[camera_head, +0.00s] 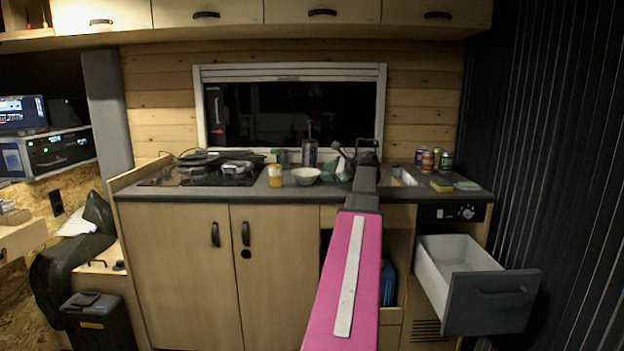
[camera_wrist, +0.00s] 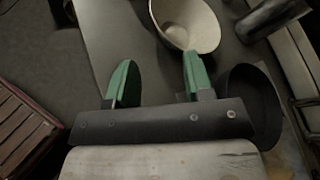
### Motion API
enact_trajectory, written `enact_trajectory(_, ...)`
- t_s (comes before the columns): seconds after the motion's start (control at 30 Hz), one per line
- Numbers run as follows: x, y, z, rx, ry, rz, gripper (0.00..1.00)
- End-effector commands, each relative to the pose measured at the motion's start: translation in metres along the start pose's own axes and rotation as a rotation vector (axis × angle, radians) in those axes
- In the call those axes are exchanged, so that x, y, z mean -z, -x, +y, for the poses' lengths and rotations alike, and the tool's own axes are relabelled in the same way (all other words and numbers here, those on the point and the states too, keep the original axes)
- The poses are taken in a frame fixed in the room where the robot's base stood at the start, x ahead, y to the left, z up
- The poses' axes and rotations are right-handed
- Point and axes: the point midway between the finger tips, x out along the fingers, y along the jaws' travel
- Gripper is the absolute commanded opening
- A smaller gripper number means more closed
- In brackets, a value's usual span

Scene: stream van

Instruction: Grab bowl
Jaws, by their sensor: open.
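The bowl (camera_head: 305,176) is white and stands upright on the grey counter, just right of a yellow-orange jar. In the wrist view the bowl (camera_wrist: 187,22) is at the top, cut by the picture's edge, ahead of the right fingertip. My gripper (camera_wrist: 158,80) has two green fingers spread wide with nothing between them. In the head view my gripper (camera_head: 345,165) is over the counter, to the right of the bowl and apart from it. I cannot tell exactly how high it is above the counter.
A dark pan (camera_wrist: 250,105) lies right of my fingers in the wrist view. A jar (camera_head: 275,176), a grey cylinder (camera_head: 310,152) and a stove (camera_head: 205,175) surround the bowl. Several cans (camera_head: 427,161) and a sponge (camera_head: 441,184) are right. An open drawer (camera_head: 485,295) juts out.

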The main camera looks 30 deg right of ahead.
Motion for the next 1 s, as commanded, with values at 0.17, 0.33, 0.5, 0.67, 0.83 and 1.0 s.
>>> enact_trajectory(0.17, 0.0, -0.012, -0.001, 0.0, -0.001, 0.0, 0.47)
enact_trajectory(0.33, 0.0, -0.037, -0.001, -0.001, 0.0, 0.0, 0.47)
enact_trajectory(0.5, 0.0, -0.054, -0.001, -0.001, 0.001, 0.0, 0.47)
enact_trajectory(0.67, 0.001, -0.065, -0.001, 0.0, 0.0, 0.001, 0.47)
enact_trajectory(0.83, 0.001, -0.089, -0.001, -0.002, 0.0, 0.0, 0.47)
enact_trajectory(1.0, 0.0, -0.107, -0.001, -0.001, 0.001, 0.0, 0.47)
